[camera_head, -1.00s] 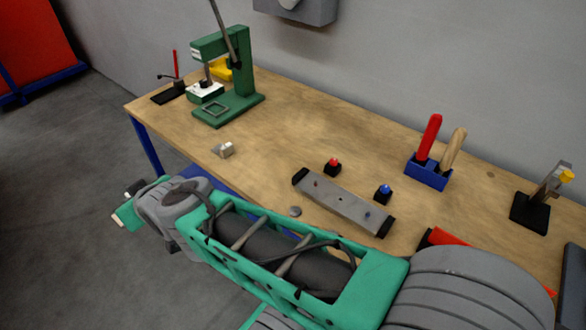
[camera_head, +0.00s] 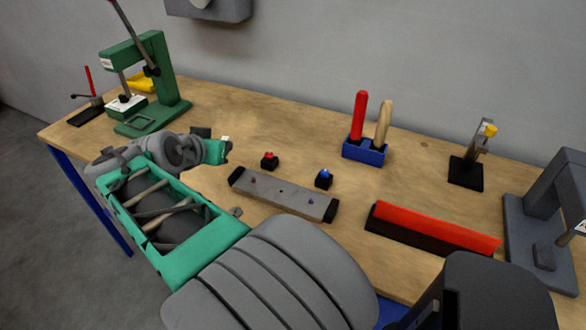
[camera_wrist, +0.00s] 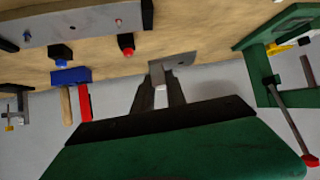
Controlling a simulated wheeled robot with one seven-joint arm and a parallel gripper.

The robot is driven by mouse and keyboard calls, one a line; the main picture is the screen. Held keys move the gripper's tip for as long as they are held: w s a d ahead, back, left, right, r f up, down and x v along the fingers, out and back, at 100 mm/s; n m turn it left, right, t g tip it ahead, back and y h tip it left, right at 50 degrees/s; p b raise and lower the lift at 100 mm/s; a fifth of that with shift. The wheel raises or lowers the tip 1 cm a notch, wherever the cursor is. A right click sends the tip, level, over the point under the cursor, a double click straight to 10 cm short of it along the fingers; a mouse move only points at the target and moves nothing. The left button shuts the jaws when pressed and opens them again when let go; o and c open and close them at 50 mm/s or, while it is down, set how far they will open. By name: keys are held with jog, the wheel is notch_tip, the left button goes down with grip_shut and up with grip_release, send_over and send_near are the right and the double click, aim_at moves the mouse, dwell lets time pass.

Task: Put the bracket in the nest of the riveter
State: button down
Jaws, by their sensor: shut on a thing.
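The bracket, a small grey metal piece, is between my gripper's fingertips in the wrist view (camera_wrist: 174,61). Only a pale bit of the bracket (camera_head: 225,139) shows in the head view. My gripper (camera_head: 227,146) is shut on it above the table, left of the grey bar. A green lever press (camera_head: 158,85), which looks like the riveter, stands at the back left. A square frame (camera_head: 141,124) on its base looks like the nest and is empty. The press also shows at the right of the wrist view (camera_wrist: 262,62).
A grey bar fixture (camera_head: 285,194), red button (camera_head: 270,160) and blue button (camera_head: 324,178) lie right of my gripper. A blue tool holder (camera_head: 364,152), red-and-black block (camera_head: 432,229) and grey press (camera_head: 545,215) stand farther right. Table between gripper and green press is mostly clear.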

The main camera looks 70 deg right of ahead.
jog(key=s+d+m+g+y+b, duration=0.1)
jog(key=s+d+m+g, duration=0.15)
jog(key=s, duration=0.45)
jog(key=s+d+m+g+b, duration=0.1)
jog(key=s+m+g, duration=0.3)
jog(key=s, duration=0.2)
jog(key=p, duration=0.2)
send_over(295, 162)
jog(key=shift+m, duration=0.25)
notch_tip(295, 162, down, 10)
jog(key=shift+s+r, duration=0.1)
notch_tip(295, 162, down, 3)
jog(key=shift+r, duration=0.2)
jog(key=shift+f, duration=0.1)
jog(key=shift+f+b, duration=0.15)
jog(key=shift+b, duration=0.15)
jog(key=c, duration=1.4)
grip_release()
jog(key=shift+o, duration=0.2)
